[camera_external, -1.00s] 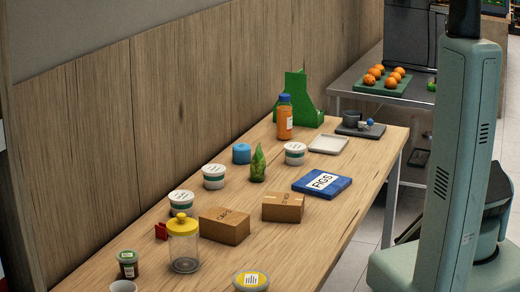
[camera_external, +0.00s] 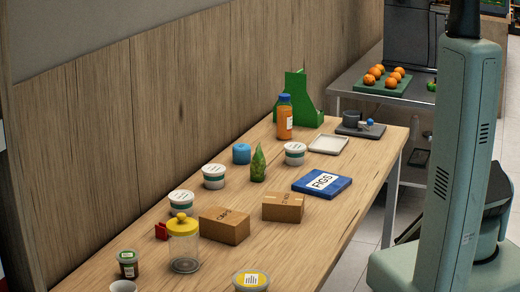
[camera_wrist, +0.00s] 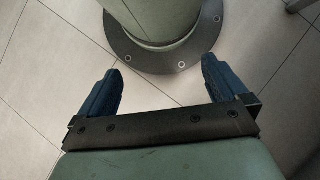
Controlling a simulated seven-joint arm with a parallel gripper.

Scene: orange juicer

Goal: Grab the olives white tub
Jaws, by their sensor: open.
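Several white tubs with green bands stand on the wooden table: one (camera_external: 214,177) mid-table, one (camera_external: 181,203) nearer on the left, and one (camera_external: 294,154) farther back. Their labels are too small to read, so I cannot tell which is the olives tub.
On the table (camera_external: 300,235) are two cardboard boxes (camera_external: 224,226) (camera_external: 283,207), a yellow-lidded jar (camera_external: 183,245), a blue FIGS box (camera_external: 321,184), a green pointed item (camera_external: 258,165), an orange bottle (camera_external: 285,120) and a dark jar (camera_external: 128,264). A wooden wall (camera_external: 160,110) runs behind.

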